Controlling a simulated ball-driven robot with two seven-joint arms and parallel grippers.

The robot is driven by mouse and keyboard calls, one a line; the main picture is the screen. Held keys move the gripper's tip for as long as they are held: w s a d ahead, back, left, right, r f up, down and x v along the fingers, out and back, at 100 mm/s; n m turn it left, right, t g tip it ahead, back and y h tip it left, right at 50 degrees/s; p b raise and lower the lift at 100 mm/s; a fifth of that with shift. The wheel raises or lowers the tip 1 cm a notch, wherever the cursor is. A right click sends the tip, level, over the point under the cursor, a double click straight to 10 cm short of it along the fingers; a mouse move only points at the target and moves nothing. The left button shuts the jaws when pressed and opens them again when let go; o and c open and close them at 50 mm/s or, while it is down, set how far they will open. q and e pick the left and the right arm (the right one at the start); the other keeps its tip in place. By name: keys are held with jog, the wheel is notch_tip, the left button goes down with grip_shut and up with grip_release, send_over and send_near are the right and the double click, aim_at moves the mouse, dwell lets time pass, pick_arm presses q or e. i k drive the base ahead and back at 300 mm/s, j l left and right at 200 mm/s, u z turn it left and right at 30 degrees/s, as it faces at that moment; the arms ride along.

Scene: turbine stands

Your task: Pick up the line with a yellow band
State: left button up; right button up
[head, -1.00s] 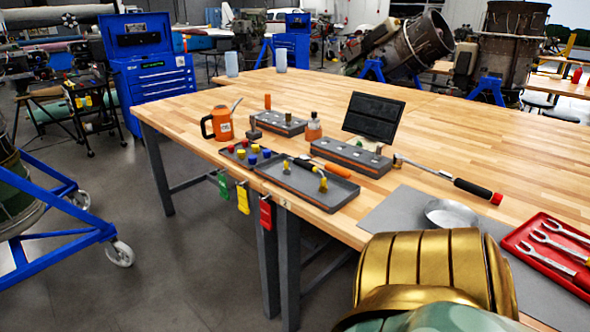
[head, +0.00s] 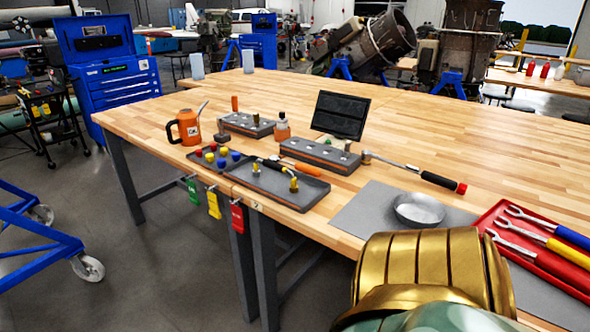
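A grey tray (head: 300,203) sits at the table's front edge. A yellow-ended fitting (head: 293,184) and another yellow piece (head: 257,168) lie in it, along with an orange-handled tool (head: 297,166). The pieces are too small to tell whether one is a line with a yellow band. No line with a clear yellow band can be made out elsewhere on the table. Neither of my grippers shows in the head view. A gold and teal part of my own body fills the bottom right and covers part of the table there.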

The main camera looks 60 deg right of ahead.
aim_at(274, 165)
jog(key=z, duration=1.9)
jog(key=i+j+z, duration=0.15)
jog(key=i+j, duration=0.25)
jog(key=j, duration=0.15)
